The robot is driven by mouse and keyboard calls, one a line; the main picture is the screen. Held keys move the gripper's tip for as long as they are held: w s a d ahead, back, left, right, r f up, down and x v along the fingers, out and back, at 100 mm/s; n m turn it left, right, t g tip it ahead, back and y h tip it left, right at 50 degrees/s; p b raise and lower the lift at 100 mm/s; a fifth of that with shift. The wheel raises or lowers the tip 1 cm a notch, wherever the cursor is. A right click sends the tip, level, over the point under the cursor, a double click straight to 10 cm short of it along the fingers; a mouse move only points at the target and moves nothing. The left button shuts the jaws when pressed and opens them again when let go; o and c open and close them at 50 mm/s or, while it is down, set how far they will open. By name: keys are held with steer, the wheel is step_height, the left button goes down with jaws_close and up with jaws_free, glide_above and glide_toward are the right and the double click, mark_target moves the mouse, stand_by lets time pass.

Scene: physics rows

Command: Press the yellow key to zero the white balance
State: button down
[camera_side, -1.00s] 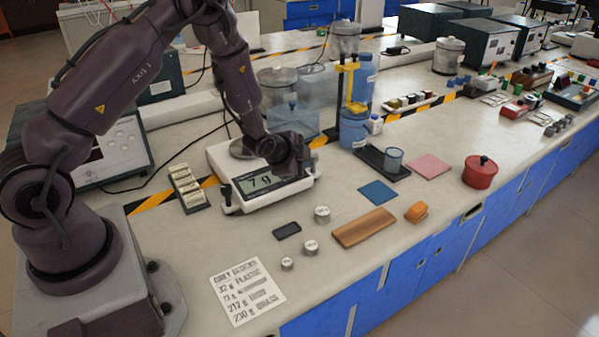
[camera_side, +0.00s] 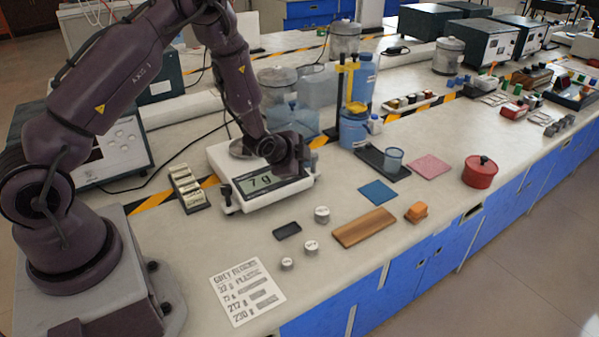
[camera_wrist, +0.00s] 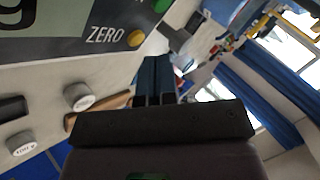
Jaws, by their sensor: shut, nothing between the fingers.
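The white balance (camera_side: 228,168) stands on the bench with its front panel facing the side camera. Its display (camera_side: 262,183) reads 7 g. In the wrist view the yellow key (camera_wrist: 136,38) sits right of the word ZERO, with a green key (camera_wrist: 162,5) above and to its right. My gripper (camera_wrist: 154,62) is shut and empty, its fingertips just below and right of the yellow key in that view. I cannot tell whether they touch the panel. In the side view my gripper (camera_side: 303,172) is at the right end of the balance front, and hides the keys.
In front of the balance lie a dark pad (camera_side: 287,230), several small grey weights (camera_side: 322,214), a wooden board (camera_side: 363,227) and a blue mat (camera_side: 378,192). A stand with a yellow clamp (camera_side: 347,85) and blue containers rises behind and right of my gripper.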

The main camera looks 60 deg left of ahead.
steer(key=shift+f, duration=0.1)
stand_by(0.7)
steer(key=shift+f, duration=0.35)
steer(key=shift+a+f, duration=0.15)
steer(key=shift+f, duration=0.15)
stand_by(0.6)
steer(key=shift+r, duration=0.75)
steer(key=shift+d, duration=0.2)
steer(key=shift+d+r, duration=0.25)
steer(key=shift+r, duration=1)
steer(key=shift+d+r, duration=0.2)
steer(key=shift+r, duration=1)
